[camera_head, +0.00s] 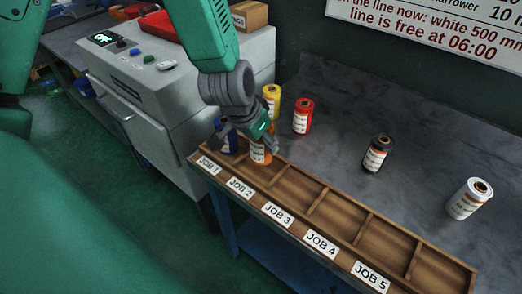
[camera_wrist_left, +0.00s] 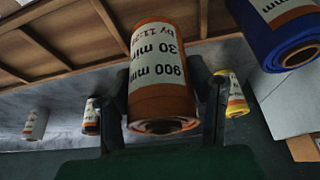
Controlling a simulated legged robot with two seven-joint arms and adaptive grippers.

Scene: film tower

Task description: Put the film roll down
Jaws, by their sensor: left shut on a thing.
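My left gripper (camera_head: 262,143) is shut on an orange film roll (camera_head: 260,155) with a white label. The roll is roughly upright at the JOB 2 compartment of the wooden rack (camera_head: 338,205). I cannot tell whether its base touches the compartment floor. In the left wrist view the orange roll (camera_wrist_left: 160,85) sits between the two fingers (camera_wrist_left: 162,100), its label reading "900 mm" and "30 min". A blue roll (camera_head: 228,137) stands in the JOB 1 compartment beside it, and it also shows in the left wrist view (camera_wrist_left: 270,40).
Yellow (camera_head: 271,98), red (camera_head: 302,116), black (camera_head: 377,154) and white (camera_head: 469,199) rolls stand on the grey tabletop (camera_head: 340,105) behind the rack. The JOB 3, JOB 4 and JOB 5 compartments are empty. A grey machine (camera_head: 175,80) adjoins the rack's left end.

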